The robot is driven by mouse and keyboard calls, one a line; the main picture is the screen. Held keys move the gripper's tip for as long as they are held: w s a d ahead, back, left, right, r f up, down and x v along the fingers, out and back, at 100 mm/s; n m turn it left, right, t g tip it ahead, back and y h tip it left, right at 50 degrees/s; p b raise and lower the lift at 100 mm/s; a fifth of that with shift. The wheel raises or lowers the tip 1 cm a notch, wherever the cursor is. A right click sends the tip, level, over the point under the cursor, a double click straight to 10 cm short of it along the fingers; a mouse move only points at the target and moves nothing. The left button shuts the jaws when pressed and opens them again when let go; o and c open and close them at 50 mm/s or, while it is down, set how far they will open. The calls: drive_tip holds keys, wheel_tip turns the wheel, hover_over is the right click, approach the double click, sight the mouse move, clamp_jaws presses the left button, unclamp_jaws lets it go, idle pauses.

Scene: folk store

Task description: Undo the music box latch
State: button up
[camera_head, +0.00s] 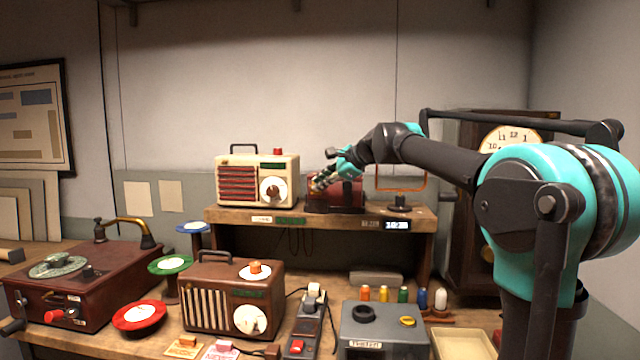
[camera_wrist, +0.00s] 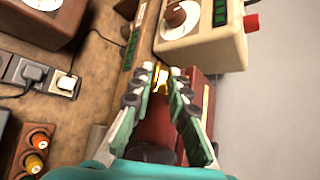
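The music box, a dark red box with a rounded top (camera_head: 347,195), sits on the raised wooden shelf beside the cream radio. My gripper (camera_head: 318,183) reaches it from the right and covers part of its front and left end. In the wrist view the red box (camera_wrist: 158,128) lies below and between my fingers. A small gold latch (camera_wrist: 160,80) shows between the fingertips (camera_wrist: 160,73). The fingers stand apart on either side of it. Whether either tip touches the latch I cannot tell.
The cream radio (camera_head: 287,166) stands close on the left, also near my fingertips in the wrist view (camera_wrist: 205,28). An orange-framed stand (camera_head: 399,203) is right of the box. The wooden shelf (camera_head: 330,222) has a narrow front edge. A brown radio (camera_head: 215,290) and spools crowd the bench below.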

drive_tip(key=v, duration=1.2)
